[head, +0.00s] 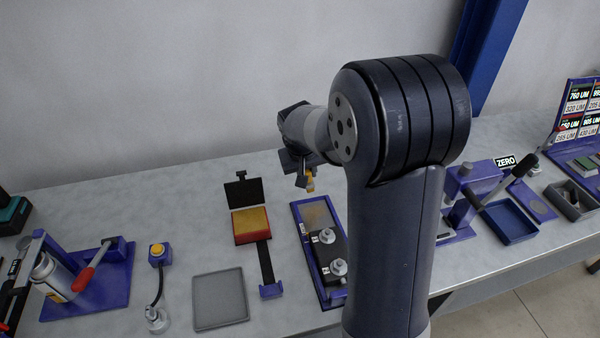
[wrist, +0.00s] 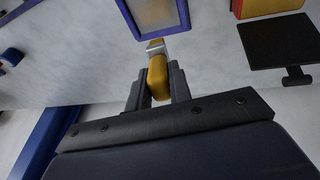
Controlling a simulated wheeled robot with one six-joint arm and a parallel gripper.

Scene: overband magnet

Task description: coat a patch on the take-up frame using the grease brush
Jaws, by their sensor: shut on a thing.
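My gripper (wrist: 157,88) is shut on the grease brush (wrist: 158,75), which has a yellow handle and a metal ferrule. The brush (head: 310,183) shows small below my gripper (head: 306,172) in the head view, above the bench. The likely take-up frame (head: 311,269) is a blue-edged frame with two silver bolts and a brownish patch (head: 317,215) at its far end. In the wrist view the frame's edge (wrist: 184,14) and brownish patch (wrist: 152,10) lie beyond the brush tip. The brush appears apart from it.
A red tray with yellow contents (head: 251,226) and an open black lid (head: 244,192) stands left of the frame. A grey tray (head: 220,300) is nearer. A blue stand with a can (head: 55,275) is at left, a blue tray (head: 509,221) at right. My arm hides part of the bench.

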